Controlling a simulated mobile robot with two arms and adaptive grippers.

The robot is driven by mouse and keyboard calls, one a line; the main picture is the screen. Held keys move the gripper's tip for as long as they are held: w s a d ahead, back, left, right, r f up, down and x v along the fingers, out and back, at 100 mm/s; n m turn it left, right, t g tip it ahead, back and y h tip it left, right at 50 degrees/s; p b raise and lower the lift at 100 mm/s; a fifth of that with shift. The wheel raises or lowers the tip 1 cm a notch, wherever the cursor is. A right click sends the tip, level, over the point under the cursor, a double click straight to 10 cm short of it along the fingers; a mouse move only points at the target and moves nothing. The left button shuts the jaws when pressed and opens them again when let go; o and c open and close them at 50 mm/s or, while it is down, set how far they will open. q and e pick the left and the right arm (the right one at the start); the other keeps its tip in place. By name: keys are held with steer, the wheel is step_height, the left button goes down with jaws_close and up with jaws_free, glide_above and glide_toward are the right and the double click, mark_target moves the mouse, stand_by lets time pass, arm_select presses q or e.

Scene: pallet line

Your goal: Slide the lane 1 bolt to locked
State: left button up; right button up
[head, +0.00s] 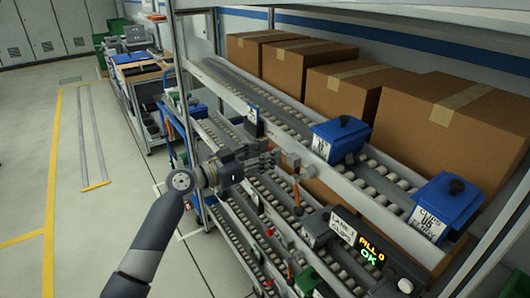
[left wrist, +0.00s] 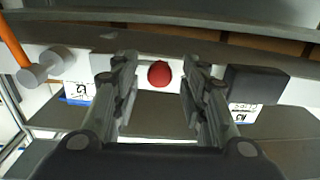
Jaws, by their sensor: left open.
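In the left wrist view a round red knob (left wrist: 159,73), which looks like the bolt's knob, stands out from a pale rail between the two fingers of my left gripper (left wrist: 160,82). The fingers are apart, one on each side of the knob, and no contact shows. In the head view my left gripper (head: 272,160) is at the front of the flow rack, and I cannot pick out the knob there. The lane 1 sign (head: 343,230) reads "LANE 1 CLIPS", beside a display (head: 370,250) reading "PILL 0 OK". My right gripper is not in view.
A dark block (left wrist: 256,83) is right of the knob; a grey cylinder with an orange rod (left wrist: 38,68) is to the left. Blue bins (head: 340,137) and cardboard boxes (head: 345,85) sit on the rack. Floor at left is open.

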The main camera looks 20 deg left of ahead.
mark_target(289, 158)
arm_select(q)
steer(key=shift+c, duration=0.8)
jaws_close()
steer(key=s+d, duration=0.1)
steer(key=d, duration=0.1)
steer(key=s+d, duration=0.2)
steer(key=shift+p, duration=0.4)
steer(key=shift+f, duration=0.15)
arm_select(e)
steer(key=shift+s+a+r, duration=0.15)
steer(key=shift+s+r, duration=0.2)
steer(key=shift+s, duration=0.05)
arm_select(q)
steer(key=shift+a, duration=0.1)
steer(key=shift+o, duration=0.8)
jaws_free()
steer(key=shift+s, duration=0.15)
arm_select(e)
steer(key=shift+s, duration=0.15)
